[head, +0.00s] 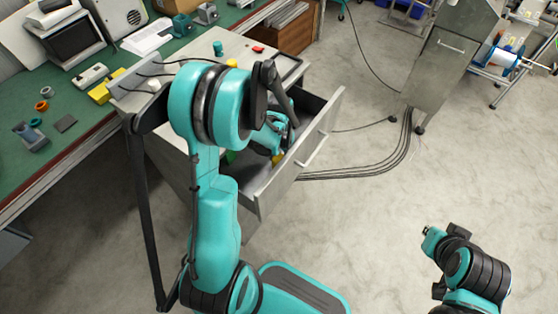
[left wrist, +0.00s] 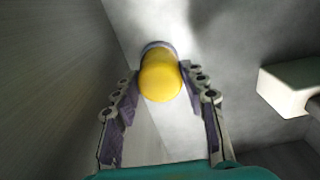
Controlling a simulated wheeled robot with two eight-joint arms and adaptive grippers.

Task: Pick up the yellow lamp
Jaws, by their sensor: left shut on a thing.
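The yellow lamp (left wrist: 160,76) is a rounded yellow cylinder with a dark rim at its far end, between my left gripper's fingertips in the left wrist view. My left gripper (left wrist: 160,84) is shut on it. In the head view, my left arm reaches into the open drawer, and a bit of yellow (head: 278,159) shows beside the gripper, mostly hidden by the arm. My right arm is at the lower right over bare floor, far from the lamp; its fingers are not clear.
The open drawer (head: 310,150) juts from a grey cabinet, its walls close around my left gripper. A pale block (left wrist: 290,86) lies to the right in the wrist view. A green workbench (head: 80,135) with several items stands at left.

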